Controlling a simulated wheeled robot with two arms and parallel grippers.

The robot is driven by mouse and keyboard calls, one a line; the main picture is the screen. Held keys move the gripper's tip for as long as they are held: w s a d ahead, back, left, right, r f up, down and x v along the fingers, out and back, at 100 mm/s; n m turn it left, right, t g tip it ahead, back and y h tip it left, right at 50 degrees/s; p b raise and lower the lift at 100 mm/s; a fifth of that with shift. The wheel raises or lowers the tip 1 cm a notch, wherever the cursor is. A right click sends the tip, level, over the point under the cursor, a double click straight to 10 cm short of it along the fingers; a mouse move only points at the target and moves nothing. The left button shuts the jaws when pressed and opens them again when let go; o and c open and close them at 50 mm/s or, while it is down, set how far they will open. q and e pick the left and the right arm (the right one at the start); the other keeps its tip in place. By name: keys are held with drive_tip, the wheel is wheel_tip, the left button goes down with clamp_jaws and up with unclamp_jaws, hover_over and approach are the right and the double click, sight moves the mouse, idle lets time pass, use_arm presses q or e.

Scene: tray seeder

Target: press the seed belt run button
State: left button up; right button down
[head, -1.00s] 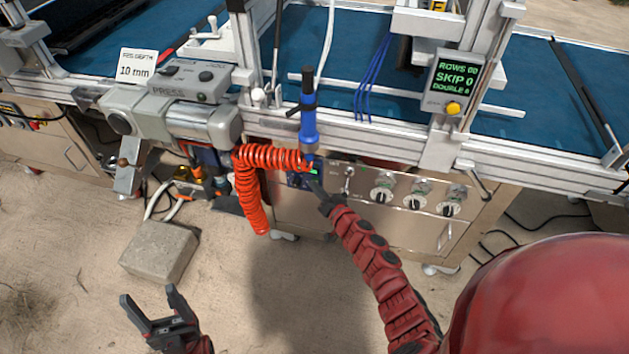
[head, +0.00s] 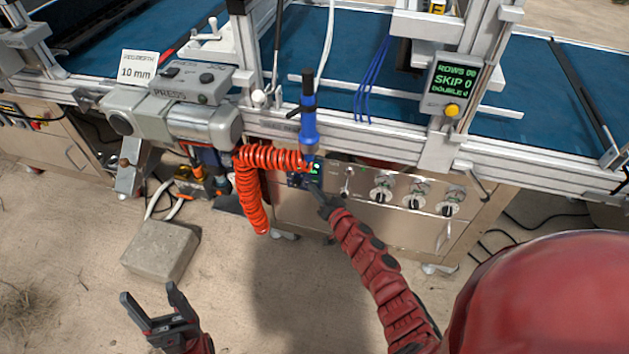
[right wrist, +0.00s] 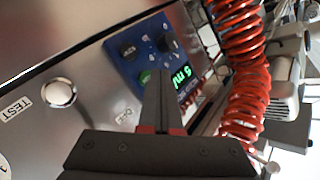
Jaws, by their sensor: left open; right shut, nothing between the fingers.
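A blue control panel (head: 294,180) is set in the metal front below the belt, partly hidden by the red coiled hose in the head view. In the right wrist view the blue panel (right wrist: 118,60) carries dark knobs, a green button (right wrist: 145,77) and a lit green display (right wrist: 181,77). My right gripper (head: 317,190) is shut and empty, its tips pointing at the panel. In the right wrist view its tips (right wrist: 161,78) appear just beside the green button; I cannot tell if they touch. My left gripper (head: 148,300) is open and empty, low over the ground.
A red coiled hose (head: 250,200) hangs left of the panel, below a blue tool (head: 308,125). Several knobs (head: 382,191) line the metal front to the right. A white push button (right wrist: 58,93) sits near a TEST label. A concrete block (head: 160,250) lies on the ground.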

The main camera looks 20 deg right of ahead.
drive_tip(key=shift+s+a+p, duration=0.15)
drive_tip(key=shift+s+a, duration=0.4)
drive_tip(key=shift+s, duration=0.25)
drive_tip(key=shift+s+a+p, duration=0.15)
drive_tip(key=shift+s+a, duration=0.35)
drive_tip(key=shift+s, duration=0.3)
drive_tip(key=shift+s+a+p, duration=0.15)
drive_tip(key=shift+s+a, duration=0.4)
drive_tip(key=shift+s, duration=0.25)
drive_tip(key=shift+a, duration=0.1)
